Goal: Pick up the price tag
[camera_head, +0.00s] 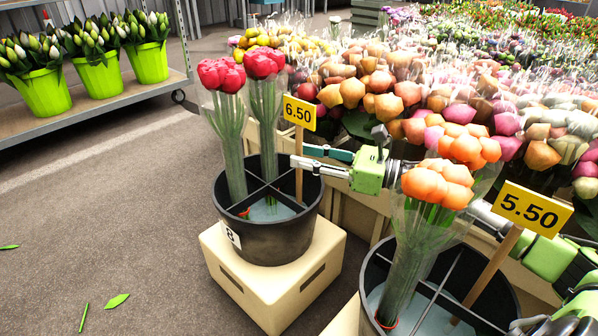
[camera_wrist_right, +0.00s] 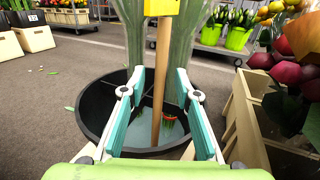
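A yellow price tag (camera_head: 300,113) reading 6.50 stands upright on a wooden stick (camera_head: 299,180) in a black divided bucket (camera_head: 275,247). In the right wrist view the tag's lower edge (camera_wrist_right: 161,7) shows at the top. My right gripper (camera_head: 312,158) reaches in from the right at stick height. In the wrist view its fingers (camera_wrist_right: 158,85) are apart, one on each side of the stick, with gaps visible. A second tag (camera_head: 532,205) reading 5.50 stands in the nearer bucket (camera_head: 372,268). My left gripper is not in view.
Two red tulip bunches (camera_head: 222,75) stand in the bucket beside the stick. An orange bunch (camera_head: 440,183) stands in the nearer bucket. The bucket rests on a cream crate (camera_head: 290,290). Massed flowers (camera_head: 380,80) fill the right. Floor at left is mostly clear.

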